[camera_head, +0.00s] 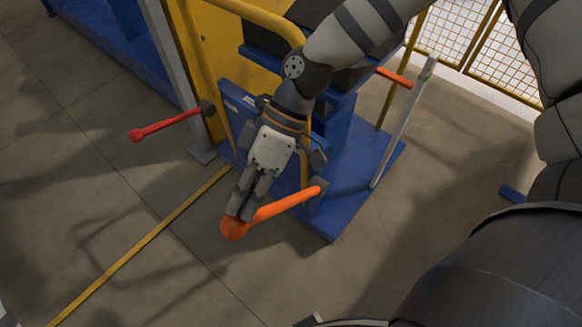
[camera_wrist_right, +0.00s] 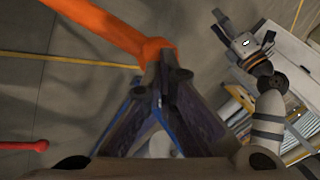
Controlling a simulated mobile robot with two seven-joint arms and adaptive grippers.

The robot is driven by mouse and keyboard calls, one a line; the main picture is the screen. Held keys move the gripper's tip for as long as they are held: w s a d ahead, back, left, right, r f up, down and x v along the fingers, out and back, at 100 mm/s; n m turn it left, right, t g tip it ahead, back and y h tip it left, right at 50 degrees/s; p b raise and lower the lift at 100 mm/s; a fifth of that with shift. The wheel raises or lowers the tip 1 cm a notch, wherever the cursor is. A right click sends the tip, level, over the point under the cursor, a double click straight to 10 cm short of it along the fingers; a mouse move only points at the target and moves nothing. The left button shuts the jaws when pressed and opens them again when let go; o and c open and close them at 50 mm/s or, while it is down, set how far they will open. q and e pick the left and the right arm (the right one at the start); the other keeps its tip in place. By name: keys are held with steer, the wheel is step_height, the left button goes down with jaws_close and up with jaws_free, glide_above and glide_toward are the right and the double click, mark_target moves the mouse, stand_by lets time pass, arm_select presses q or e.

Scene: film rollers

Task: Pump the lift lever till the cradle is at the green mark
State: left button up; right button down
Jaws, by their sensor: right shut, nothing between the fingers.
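The orange lift lever (camera_head: 285,207) slopes from the blue base of the machine to a round knob (camera_head: 234,228) at its free end. My right gripper (camera_head: 239,211) is shut and empty, with its fingertips at the knob end. In the wrist view the shut fingertips (camera_wrist_right: 166,76) overlap the end of the orange lever (camera_wrist_right: 110,28); I cannot tell whether they touch. A dark load (camera_head: 335,40) sits high on the blue machine, partly behind my arm.
A red lever (camera_head: 165,124) sticks out left of the orange one. A pale upright post (camera_head: 405,120) stands on the blue base (camera_head: 350,190), near an orange bar (camera_head: 395,77). Yellow rails and a mesh fence (camera_head: 455,35) stand behind. The floor at left is open.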

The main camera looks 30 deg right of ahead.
mark_target(232, 237)
arm_select(q)
steer(key=shift+s+f, duration=0.1)
steer(key=shift+f, duration=0.05)
arm_select(e)
steer(key=shift+s+f, duration=0.1)
steer(key=shift+f, duration=0.15)
steer(key=b+x, duration=0.1)
steer(key=x, duration=0.6)
steer(key=shift+d+f+b, duration=0.2)
steer(key=shift+f+b, duration=0.15)
steer(key=shift+a+f, duration=0.1)
arm_select(q)
steer(key=shift+s+f+g, duration=0.5)
steer(key=shift+s+f, duration=0.5)
steer(key=shift+s, duration=0.05)
steer(key=shift+s+f+g+b, duration=0.4)
steer(key=shift+s+f+b, duration=0.6)
steer(key=shift+s+f, duration=0.2)
arm_select(e)
step_height(232, 237, down, 6)
steer(key=a, duration=0.2)
steer(key=shift+s+a+r, duration=0.2)
steer(key=shift+s+a, duration=0.2)
steer(key=shift+s, duration=0.05)
